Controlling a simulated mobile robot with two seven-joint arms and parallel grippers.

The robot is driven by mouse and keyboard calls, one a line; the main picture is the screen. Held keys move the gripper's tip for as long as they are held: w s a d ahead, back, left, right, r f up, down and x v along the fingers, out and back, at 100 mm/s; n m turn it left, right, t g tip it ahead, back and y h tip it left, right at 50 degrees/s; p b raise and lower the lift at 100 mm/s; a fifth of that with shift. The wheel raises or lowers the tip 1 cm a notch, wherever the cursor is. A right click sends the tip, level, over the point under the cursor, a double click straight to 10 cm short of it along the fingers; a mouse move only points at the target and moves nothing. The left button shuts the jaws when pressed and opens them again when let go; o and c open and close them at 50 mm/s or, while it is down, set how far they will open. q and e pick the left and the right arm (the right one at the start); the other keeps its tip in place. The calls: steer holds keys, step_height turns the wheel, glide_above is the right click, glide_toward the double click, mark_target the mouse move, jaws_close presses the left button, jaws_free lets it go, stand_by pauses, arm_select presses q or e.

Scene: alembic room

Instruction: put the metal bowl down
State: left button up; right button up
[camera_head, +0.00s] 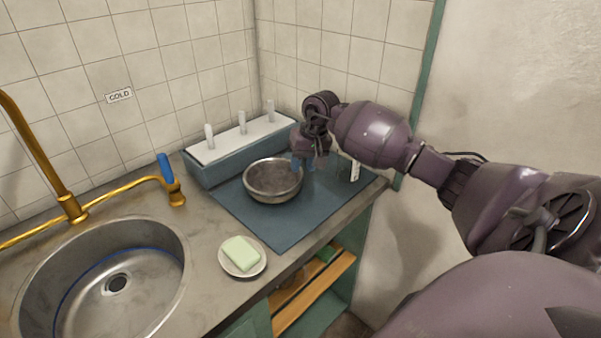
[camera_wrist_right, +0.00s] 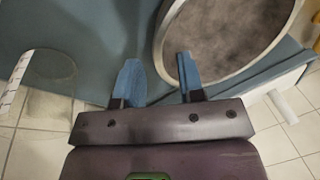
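The metal bowl (camera_head: 273,181) sits upright on the dark blue mat (camera_head: 285,226) on the counter, and it also shows in the right wrist view (camera_wrist_right: 225,35). My right gripper (camera_head: 305,163) is at the bowl's far right rim. In the right wrist view its blue fingers (camera_wrist_right: 158,72) are apart, one outside the bowl and one over its inside edge. A gap shows between the outer finger and the rim, so the gripper is open. My left gripper is not in view.
A clear glass vessel with a white label (camera_head: 355,171) stands close right of my gripper. A blue rack with white pegs (camera_head: 238,139) is behind the bowl. A soap dish (camera_head: 243,271) is in front, a sink (camera_head: 155,250) left. The mat's front is clear.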

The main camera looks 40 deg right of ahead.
steer(key=v, duration=0.8)
stand_by(0.4)
